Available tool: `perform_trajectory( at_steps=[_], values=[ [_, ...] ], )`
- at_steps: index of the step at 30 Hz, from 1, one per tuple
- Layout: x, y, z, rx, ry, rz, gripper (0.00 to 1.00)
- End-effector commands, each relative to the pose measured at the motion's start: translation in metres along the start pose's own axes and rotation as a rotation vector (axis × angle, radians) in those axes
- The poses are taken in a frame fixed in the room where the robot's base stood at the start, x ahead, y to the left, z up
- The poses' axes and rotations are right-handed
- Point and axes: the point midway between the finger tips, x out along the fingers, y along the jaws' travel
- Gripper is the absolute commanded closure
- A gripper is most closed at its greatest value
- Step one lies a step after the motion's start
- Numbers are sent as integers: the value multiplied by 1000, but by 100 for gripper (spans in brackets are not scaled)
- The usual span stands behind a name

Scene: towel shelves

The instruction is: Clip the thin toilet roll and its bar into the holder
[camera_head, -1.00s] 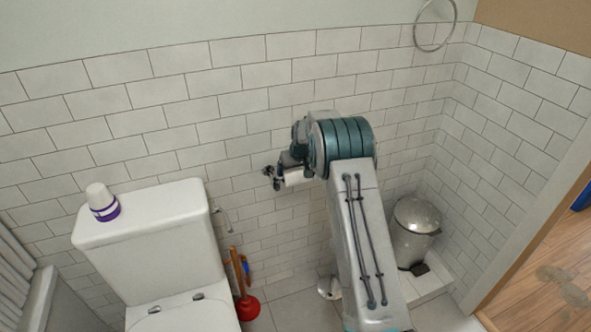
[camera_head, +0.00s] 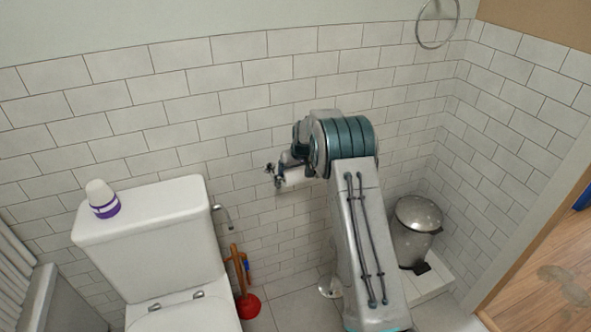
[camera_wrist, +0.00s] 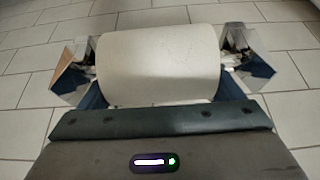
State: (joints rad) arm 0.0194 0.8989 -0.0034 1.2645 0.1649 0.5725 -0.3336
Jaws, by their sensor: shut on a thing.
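The thin white toilet roll (camera_wrist: 158,62) lies sideways between the two fingers of my gripper (camera_wrist: 160,72) in the wrist view. The fingers are shut on the roll and its bar at the two ends; the bar itself is mostly hidden. In the head view the roll (camera_head: 297,178) shows as a white piece left of my wrist, close to the tiled wall. The chrome holder (camera_head: 270,168) shows at the roll's left end, on the wall right of the toilet. Its right part is hidden behind my wrist. I cannot tell whether the bar is seated in it.
A metal bin (camera_head: 416,222) stands in the right corner. A towel ring (camera_head: 437,28) hangs above.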

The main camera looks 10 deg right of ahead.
Motion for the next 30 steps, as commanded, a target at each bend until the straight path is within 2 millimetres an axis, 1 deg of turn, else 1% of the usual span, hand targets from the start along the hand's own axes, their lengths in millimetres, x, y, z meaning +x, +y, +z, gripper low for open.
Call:
perform_trajectory(
  at_steps=[8,20,28,29,30],
  values=[
    [5,-1,2,-2,1,0,37],
    [5,-1,2,-1,1,0,37],
    [9,-1,4,-1,1,0,37],
    [8,-1,3,-1,1,0,7],
    [8,-1,3,-1,1,0,0]
  ],
)
